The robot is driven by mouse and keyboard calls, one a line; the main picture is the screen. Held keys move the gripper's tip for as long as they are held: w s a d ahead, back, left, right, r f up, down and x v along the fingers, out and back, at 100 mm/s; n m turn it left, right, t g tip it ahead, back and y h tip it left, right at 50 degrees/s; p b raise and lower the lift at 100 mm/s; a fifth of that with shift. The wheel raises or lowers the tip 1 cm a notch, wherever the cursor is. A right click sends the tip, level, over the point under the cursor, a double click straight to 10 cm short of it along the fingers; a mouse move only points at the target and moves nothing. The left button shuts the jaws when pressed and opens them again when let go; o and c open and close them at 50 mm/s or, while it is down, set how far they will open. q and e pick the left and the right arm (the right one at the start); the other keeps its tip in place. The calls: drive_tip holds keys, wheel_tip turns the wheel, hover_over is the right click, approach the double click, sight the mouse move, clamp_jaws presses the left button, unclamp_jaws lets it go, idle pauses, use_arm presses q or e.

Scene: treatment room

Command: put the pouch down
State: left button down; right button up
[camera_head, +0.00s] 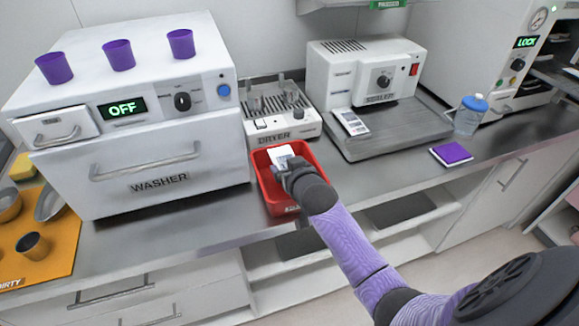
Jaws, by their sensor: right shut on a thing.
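A white pouch (281,155) is held in my right gripper (291,168), over the red bin (262,181). The gripper's dark body hides part of the pouch and the middle of the bin. I cannot tell whether the pouch touches the bin's inside. My right arm reaches in from the lower right. My left gripper is not in view.
The washer (150,130) stands left of the bin, the dryer (283,118) behind it, and the sealer (365,75) behind right. A purple pad (451,153) and a blue-capped bottle (469,114) are at right. The counter between bin and pad is clear.

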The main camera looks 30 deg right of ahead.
drive_tip(key=shift+f, duration=0.4)
